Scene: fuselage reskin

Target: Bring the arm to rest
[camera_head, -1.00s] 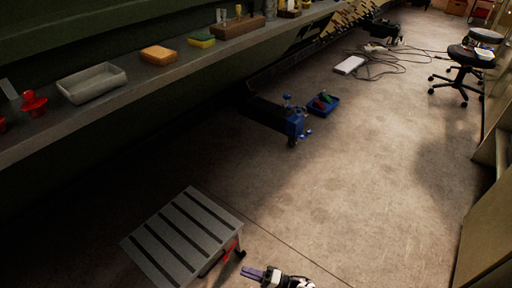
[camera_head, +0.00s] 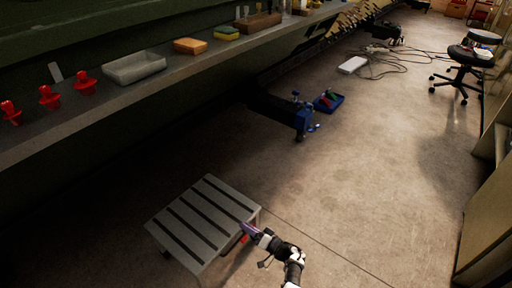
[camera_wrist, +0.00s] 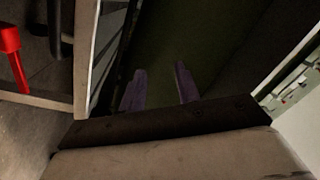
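My gripper (camera_head: 250,229) is at the lower middle of the head view, just off the right edge of a grey slatted step stool (camera_head: 193,246). In the wrist view, the two purple fingers of my gripper (camera_wrist: 160,88) stand apart with nothing between them. My arm reaches up from the bottom of the head view. A red part (camera_head: 245,238) shows beside the stool close to my gripper. A red thing (camera_wrist: 10,42) also shows at the left of the wrist view.
A shelf (camera_head: 100,115) along the left holds red plugs (camera_head: 49,97), a grey tray (camera_head: 134,75) and sponges (camera_head: 190,46). Stools (camera_head: 463,68) and cables stand farther off. The middle floor is clear.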

